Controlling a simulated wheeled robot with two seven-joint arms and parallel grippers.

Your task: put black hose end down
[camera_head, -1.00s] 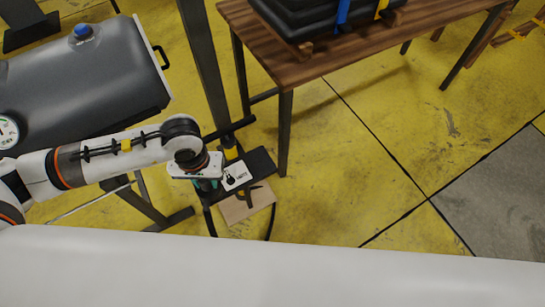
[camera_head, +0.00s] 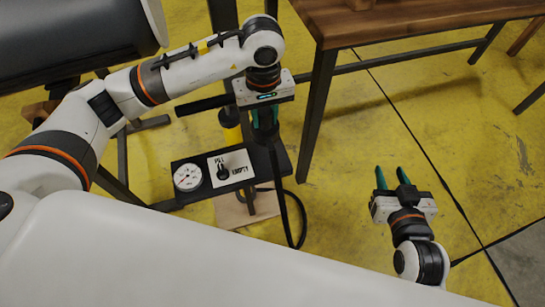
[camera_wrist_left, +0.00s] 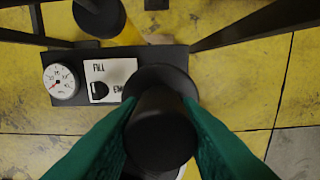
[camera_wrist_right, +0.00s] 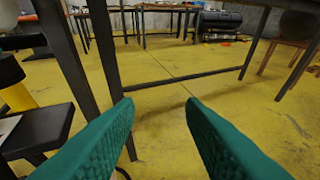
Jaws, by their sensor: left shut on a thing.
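My left gripper (camera_head: 264,133) is shut on the black hose end (camera_wrist_left: 162,130), which stands between the green fingers in the left wrist view. The gripper is above the right part of the black panel stand (camera_head: 188,200); I cannot tell if the hose end touches it. The black hose (camera_head: 302,222) hangs below the gripper and curves near the floor. My right gripper (camera_head: 393,172) is open and empty over the yellow floor at the right; its spread fingers (camera_wrist_right: 160,105) show nothing between them.
The panel carries a round gauge (camera_head: 187,177) and a fill/empty switch plate (camera_head: 232,169). A wooden table (camera_head: 400,18) with dark legs stands behind, one leg close to my left gripper. A dark tank (camera_head: 75,40) is at upper left. Floor between the grippers is mostly clear.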

